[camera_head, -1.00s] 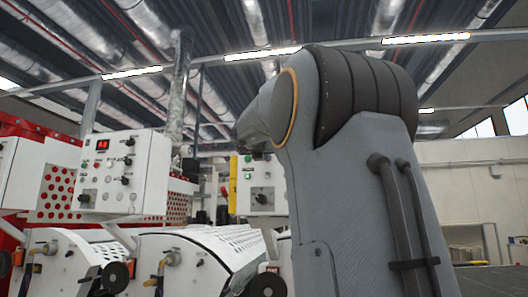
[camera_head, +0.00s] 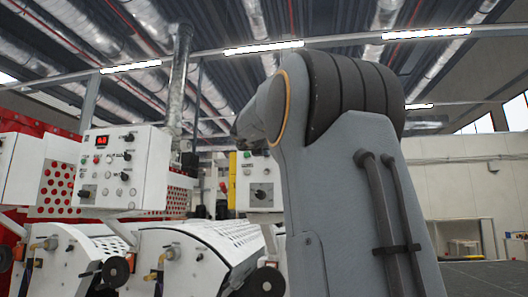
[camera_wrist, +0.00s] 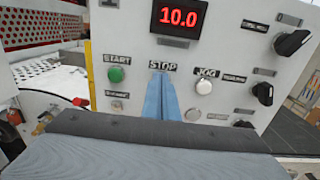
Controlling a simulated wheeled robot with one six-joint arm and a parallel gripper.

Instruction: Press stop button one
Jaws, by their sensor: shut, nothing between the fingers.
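In the wrist view, a white control panel (camera_wrist: 130,45) fills the scene, with a red display (camera_wrist: 179,17) reading 10.0. My gripper (camera_wrist: 160,98) is shut; its blue fingers point at the panel just below the STOP label. They cover the spot under that label, so the stop button is hidden and I cannot tell whether they touch it. A green START button (camera_wrist: 116,74) is to the left and a white JOG button (camera_wrist: 204,87) to the right. My gripper's fingers do not show in the head view.
Black knobs (camera_wrist: 292,43) stick out at the panel's right side. In the head view, one control box (camera_head: 120,165) stands left and another (camera_head: 258,185) is partly behind my arm. White roller machines (camera_head: 185,260) stand below them.

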